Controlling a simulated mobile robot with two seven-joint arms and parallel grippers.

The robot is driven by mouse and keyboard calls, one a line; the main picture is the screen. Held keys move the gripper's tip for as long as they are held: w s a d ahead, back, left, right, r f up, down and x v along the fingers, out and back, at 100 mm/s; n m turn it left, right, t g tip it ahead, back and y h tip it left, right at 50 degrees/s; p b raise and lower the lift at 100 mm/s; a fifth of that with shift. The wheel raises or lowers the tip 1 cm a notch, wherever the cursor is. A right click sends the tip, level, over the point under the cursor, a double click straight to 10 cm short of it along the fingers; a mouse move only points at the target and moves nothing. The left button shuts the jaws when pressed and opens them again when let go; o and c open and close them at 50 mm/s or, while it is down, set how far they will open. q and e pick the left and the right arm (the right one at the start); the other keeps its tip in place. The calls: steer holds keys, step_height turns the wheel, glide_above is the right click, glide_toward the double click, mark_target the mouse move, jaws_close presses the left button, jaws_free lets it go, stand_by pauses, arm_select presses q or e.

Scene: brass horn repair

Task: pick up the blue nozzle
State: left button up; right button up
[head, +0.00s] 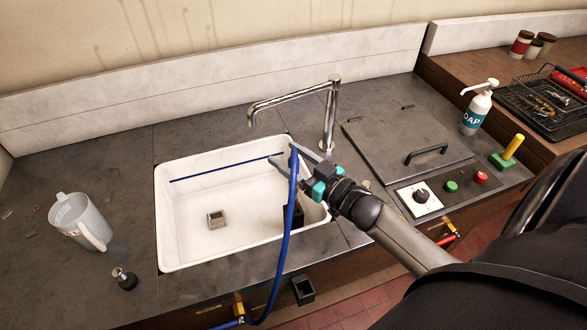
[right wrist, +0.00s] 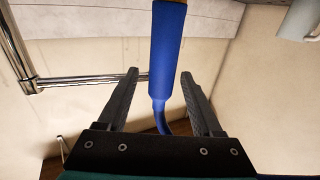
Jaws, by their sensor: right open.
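The blue nozzle (head: 293,163) stands upright over the right side of the white sink, with its blue hose running down to the front of the counter. My right gripper (head: 283,153) is open at the nozzle. In the right wrist view the nozzle (right wrist: 168,45) shows between the two spread fingers of the gripper (right wrist: 159,73), with visible gaps at its lower end. I cannot tell whether either finger touches it. The hose continues below it behind the gripper. My left gripper is not in view.
A clear jug (head: 80,222) stands at left. A lid with a black handle (head: 425,153), control knobs and a soap bottle (head: 477,110) are at right.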

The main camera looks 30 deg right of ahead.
steer(key=shift+x, duration=0.85)
jaws_close()
